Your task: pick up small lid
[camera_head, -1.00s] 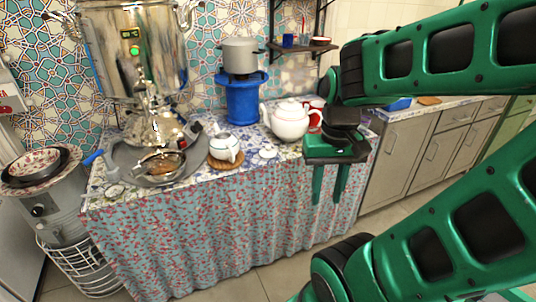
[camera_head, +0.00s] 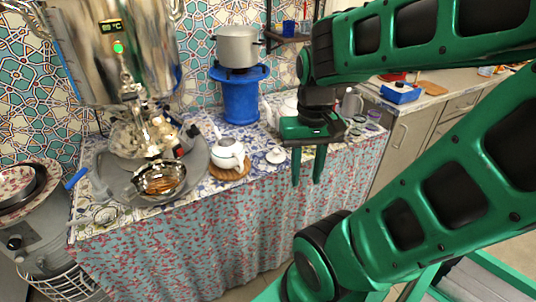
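The small lid (camera_head: 276,156) is a white, round disc lying on the patterned tablecloth, right of the small white teapot (camera_head: 227,153) on its round wooden board (camera_head: 231,173). My gripper (camera_head: 307,167) hangs fingers down to the right of the lid, near the table's front edge. Its two green fingers are apart with nothing between them. The gap between gripper and lid in depth is hard to judge. A larger white teapot (camera_head: 287,106) stands behind my gripper and is partly hidden by it.
A samovar (camera_head: 70,60) stands at the left with a grey tray (camera_head: 118,178) and a metal strainer bowl (camera_head: 160,179) before it. A blue stand (camera_head: 240,97) with a grey pot (camera_head: 237,46) is behind. Several small dishes and a jug (camera_head: 352,103) lie right of my gripper.

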